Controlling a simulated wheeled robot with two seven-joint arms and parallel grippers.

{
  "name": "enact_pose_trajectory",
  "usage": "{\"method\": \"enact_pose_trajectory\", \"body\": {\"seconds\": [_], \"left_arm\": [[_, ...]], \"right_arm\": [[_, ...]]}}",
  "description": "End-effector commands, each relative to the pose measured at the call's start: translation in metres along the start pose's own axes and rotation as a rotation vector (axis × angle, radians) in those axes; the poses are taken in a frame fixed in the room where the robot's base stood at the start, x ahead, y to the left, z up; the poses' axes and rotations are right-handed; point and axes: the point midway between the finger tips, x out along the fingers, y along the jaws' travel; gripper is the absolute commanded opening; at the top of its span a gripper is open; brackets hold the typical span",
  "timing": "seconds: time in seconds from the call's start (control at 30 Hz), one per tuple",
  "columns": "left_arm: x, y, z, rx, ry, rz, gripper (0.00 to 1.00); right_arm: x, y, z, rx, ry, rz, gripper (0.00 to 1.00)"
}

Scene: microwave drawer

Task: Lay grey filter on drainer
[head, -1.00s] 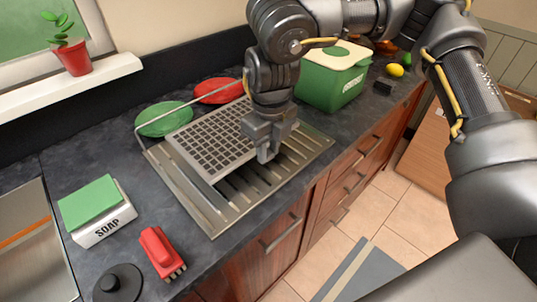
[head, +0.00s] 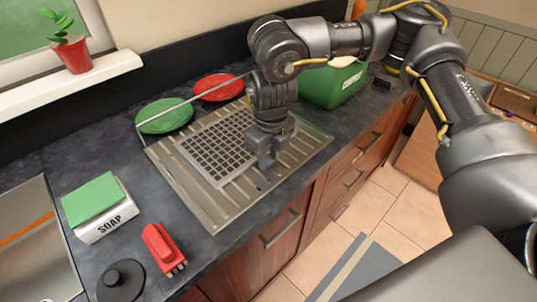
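The grey filter (head: 212,150), a flat grid panel with dark square holes, lies over the ribbed metal drainer (head: 213,213) and looks close to flat on it. Whether all of its underside touches the drainer, I cannot tell. My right gripper (head: 262,170) points down at the filter's right edge and appears shut on it, though its own fingers and wrist hide the contact. The drainer's bare ribs show to the right of and in front of the filter. My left gripper is not in view.
A green plate (head: 164,116) and a red plate (head: 217,87) sit behind the drainer's thin rail. A green bin (head: 333,88) stands beyond my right arm. A soap box (head: 107,222), a red brush (head: 163,249) and a black stopper (head: 121,280) lie at the left front.

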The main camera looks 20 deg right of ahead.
Motion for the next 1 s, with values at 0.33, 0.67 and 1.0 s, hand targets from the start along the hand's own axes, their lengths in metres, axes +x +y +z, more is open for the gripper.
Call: {"method": "enact_pose_trajectory", "body": {"seconds": [0.33, 0.67, 1.0], "left_arm": [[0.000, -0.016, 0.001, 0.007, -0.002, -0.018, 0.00], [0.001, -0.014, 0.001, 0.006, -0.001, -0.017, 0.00], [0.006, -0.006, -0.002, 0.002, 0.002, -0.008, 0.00]], "right_arm": [[0.000, 0.000, 0.000, 0.000, 0.001, 0.000, 0.47], [-0.025, 0.000, 0.001, -0.001, -0.005, -0.002, 0.47], [-0.096, 0.000, 0.001, 0.001, -0.004, -0.002, 0.47]]}}
